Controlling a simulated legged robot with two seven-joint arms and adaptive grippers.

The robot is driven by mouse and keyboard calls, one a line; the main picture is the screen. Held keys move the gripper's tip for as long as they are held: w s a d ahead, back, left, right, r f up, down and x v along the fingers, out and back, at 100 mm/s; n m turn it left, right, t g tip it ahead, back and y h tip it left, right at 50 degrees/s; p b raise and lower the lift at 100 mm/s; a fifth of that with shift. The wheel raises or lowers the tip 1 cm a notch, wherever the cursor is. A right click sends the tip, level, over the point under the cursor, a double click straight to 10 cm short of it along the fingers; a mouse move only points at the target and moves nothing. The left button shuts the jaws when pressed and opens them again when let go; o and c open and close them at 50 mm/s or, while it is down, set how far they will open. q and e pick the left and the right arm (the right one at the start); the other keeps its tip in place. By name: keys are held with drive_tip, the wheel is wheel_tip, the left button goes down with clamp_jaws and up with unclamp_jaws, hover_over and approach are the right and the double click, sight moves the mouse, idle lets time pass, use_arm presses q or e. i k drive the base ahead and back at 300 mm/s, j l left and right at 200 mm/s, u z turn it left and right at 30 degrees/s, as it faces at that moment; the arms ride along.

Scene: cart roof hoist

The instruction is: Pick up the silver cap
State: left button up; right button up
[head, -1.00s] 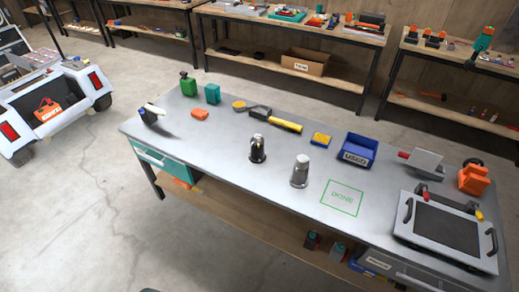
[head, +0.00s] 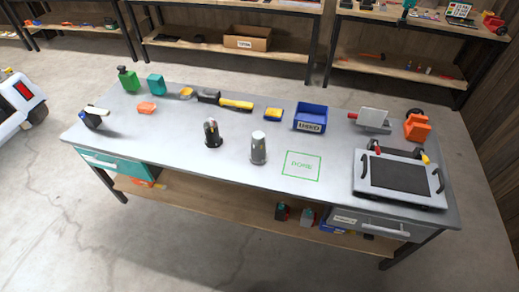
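A silver, rounded-top cylinder (head: 258,150) stands upright near the middle of the workbench (head: 190,165), left of a green outlined square. It looks like the silver cap, but it is small in the picture. A dark object with a shiny, clear-looking top (head: 212,134) stands upright to its left, apart from it. Neither of my grippers is in view.
The green square (head: 301,166) is empty. A blue bin (head: 311,118) stands behind it, and a black-topped tray (head: 400,175) with handles lies at right. A yellow-handled tool (head: 236,104) lies behind the cylinders. Concrete floor (head: 190,245) is clear in front.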

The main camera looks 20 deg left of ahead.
sight(258, 137)
drive_tip(key=i+j+z, duration=0.1)
drive_tip(key=j+z, duration=0.2)
drive_tip(key=j, duration=0.35)
drive_tip(key=j+z, duration=0.35)
drive_tip(key=j, duration=0.3)
